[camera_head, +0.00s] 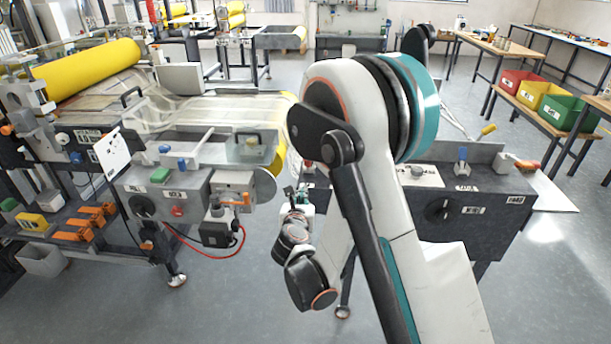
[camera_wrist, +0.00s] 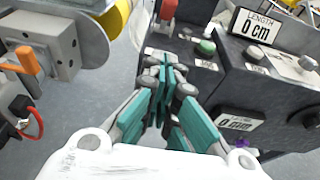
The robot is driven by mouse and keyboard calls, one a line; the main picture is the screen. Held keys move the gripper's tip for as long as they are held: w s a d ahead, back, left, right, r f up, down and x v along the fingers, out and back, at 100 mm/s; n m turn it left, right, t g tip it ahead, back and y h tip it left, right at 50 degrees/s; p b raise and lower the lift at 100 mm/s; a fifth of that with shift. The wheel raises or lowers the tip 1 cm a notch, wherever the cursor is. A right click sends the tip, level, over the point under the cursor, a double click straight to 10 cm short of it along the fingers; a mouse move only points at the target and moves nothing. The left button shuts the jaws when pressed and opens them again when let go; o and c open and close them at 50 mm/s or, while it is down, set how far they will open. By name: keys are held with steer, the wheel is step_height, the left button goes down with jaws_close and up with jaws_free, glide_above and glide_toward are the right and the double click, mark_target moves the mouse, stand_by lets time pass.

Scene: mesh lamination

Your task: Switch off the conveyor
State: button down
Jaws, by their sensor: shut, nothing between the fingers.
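My gripper (camera_wrist: 166,72) is shut and empty, its teal fingers together in the wrist view. It points at a dark control box (camera_wrist: 222,85) that carries a red switch or handle (camera_wrist: 168,10), a green button (camera_wrist: 206,47), small knobs (camera_wrist: 255,52) and a display reading LENGTH 0 cm (camera_wrist: 257,27). The fingertips overlap the box's near left part; I cannot tell whether they touch it. In the head view my gripper (camera_head: 297,194) is small, left of this box (camera_head: 470,215), which my arm partly hides. Which control belongs to the conveyor is not clear.
At left stands a roller machine with mesh (camera_head: 140,90), a green button (camera_head: 160,175), a red button (camera_head: 178,210) and an orange lever (camera_head: 233,200). A black knob (camera_wrist: 312,118) is on the box's front. Open floor lies in front.

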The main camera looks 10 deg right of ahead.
steer(key=w+d+b, duration=0.4)
steer(key=w, duration=0.8)
steer(key=shift+w+f, duration=0.25)
